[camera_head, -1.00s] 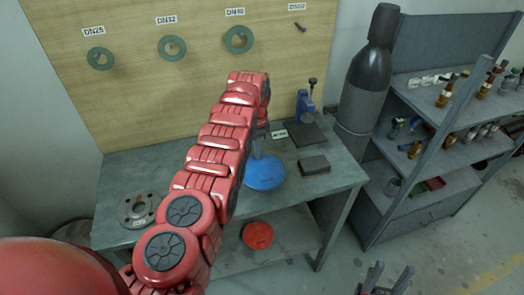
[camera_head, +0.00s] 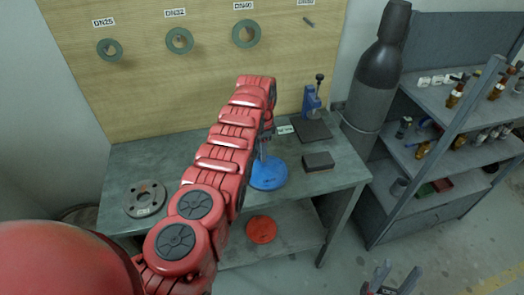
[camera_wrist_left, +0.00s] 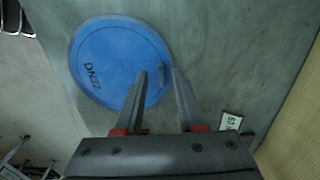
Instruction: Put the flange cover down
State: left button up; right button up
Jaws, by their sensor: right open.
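The flange cover (camera_head: 268,173) is a blue disc, marked DN32 in the left wrist view (camera_wrist_left: 105,50). It lies flat at or just above the workbench top (camera_head: 215,155); whether it touches is hard to tell. My left gripper (camera_head: 262,152) points down over it, partly hidden by its red arm. My right gripper (camera_head: 389,278) is open and empty at the bottom, right of the bench.
A grey flange (camera_head: 146,198) lies on the bench at left. A dark block (camera_head: 318,161) and a blue press-like tool (camera_head: 313,98) are at right. A red disc (camera_head: 261,229) sits on the lower shelf. A gas cylinder (camera_head: 375,80) and shelving (camera_head: 440,165) stand beyond.

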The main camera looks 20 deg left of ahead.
pick_arm(q)
jog(key=shift+r, duration=0.5)
notch_tip(320, 180, up, 11)
jog(key=b, duration=0.1)
jog(key=shift+b, duration=0.3)
jog(key=shift+r, duration=0.1)
